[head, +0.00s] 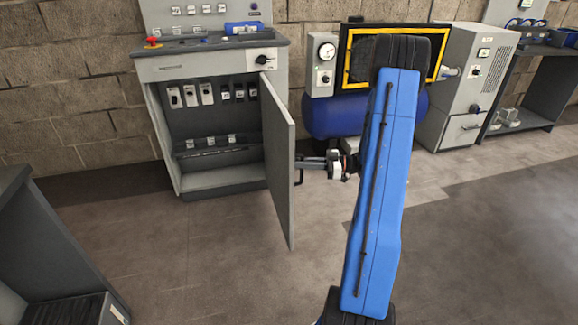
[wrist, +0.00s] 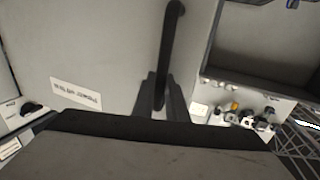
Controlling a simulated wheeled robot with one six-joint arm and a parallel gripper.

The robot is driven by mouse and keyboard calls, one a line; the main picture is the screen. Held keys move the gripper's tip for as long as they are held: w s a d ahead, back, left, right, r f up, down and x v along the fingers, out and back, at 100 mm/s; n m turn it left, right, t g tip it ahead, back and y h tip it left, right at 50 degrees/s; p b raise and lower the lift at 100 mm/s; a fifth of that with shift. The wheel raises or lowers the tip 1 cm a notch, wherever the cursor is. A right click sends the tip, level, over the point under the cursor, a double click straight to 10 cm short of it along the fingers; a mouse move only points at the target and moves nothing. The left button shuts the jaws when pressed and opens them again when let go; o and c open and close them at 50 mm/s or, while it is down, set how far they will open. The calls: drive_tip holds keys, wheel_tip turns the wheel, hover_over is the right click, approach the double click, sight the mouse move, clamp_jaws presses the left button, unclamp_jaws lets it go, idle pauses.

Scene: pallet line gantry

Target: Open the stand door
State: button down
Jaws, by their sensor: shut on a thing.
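The stand door (head: 279,165) is a grey panel hinged at the right side of the grey control stand (head: 205,68). It stands wide open, swung out toward me, and the inside of the stand shows. A dark bar handle (head: 299,172) is on the door's outer face. My gripper (head: 305,163) is at the handle, on the right of the door. In the wrist view, the gripper's fingers (wrist: 160,98) are closed around the lower part of the black handle (wrist: 171,35), with the door face (wrist: 100,50) behind. My blue arm hides part of the machines at the back.
A blue tank (head: 335,115) with a gauge box stands right of the stand. A grey cabinet (head: 460,85) and a dark bench (head: 530,85) are farther right. A dark rack (head: 40,240) is at the near left. Floor in front of the stand is clear.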

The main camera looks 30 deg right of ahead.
drive_tip(key=shift+s+d, duration=0.2)
drive_tip(key=shift+d, duration=0.65)
drive_tip(key=c, duration=1.8)
unclamp_jaws()
drive_tip(key=shift+o, duration=0.2)
drive_tip(key=shift+d, duration=0.1)
drive_tip(key=v, duration=1.7)
drive_tip(key=shift+s, duration=0.15)
drive_tip(key=shift+d, duration=0.1)
